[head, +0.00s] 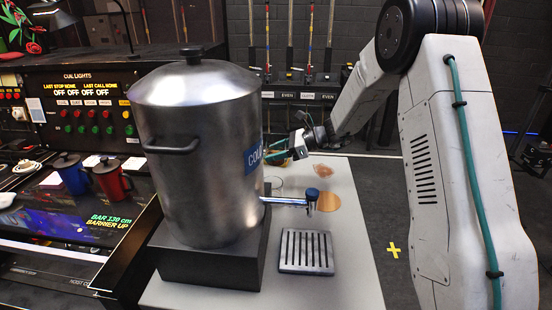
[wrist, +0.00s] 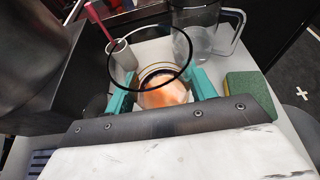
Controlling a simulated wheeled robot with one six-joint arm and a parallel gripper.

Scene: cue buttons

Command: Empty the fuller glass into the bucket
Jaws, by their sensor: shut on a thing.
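My gripper (wrist: 162,94) is shut on a clear glass (wrist: 150,54) with a dark rim, which stands between the teal fingers in the wrist view. Orange colour shows low inside or through the glass; I cannot tell its liquid level. In the head view, my gripper (head: 285,155) is behind the urn and partly hidden by it. A clear jug (wrist: 200,35) with a handle stands beyond the held glass, to the right. A second glass for comparison is not clearly seen. I cannot make out a bucket in either view.
A large steel urn (head: 195,120) on a black block has a tap (head: 310,197) above a slotted drip tray (head: 306,252). A round wooden coaster (head: 328,202) lies nearby. A green sponge (wrist: 247,88) and a small pot (wrist: 122,54) with a pink-handled tool flank the glass.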

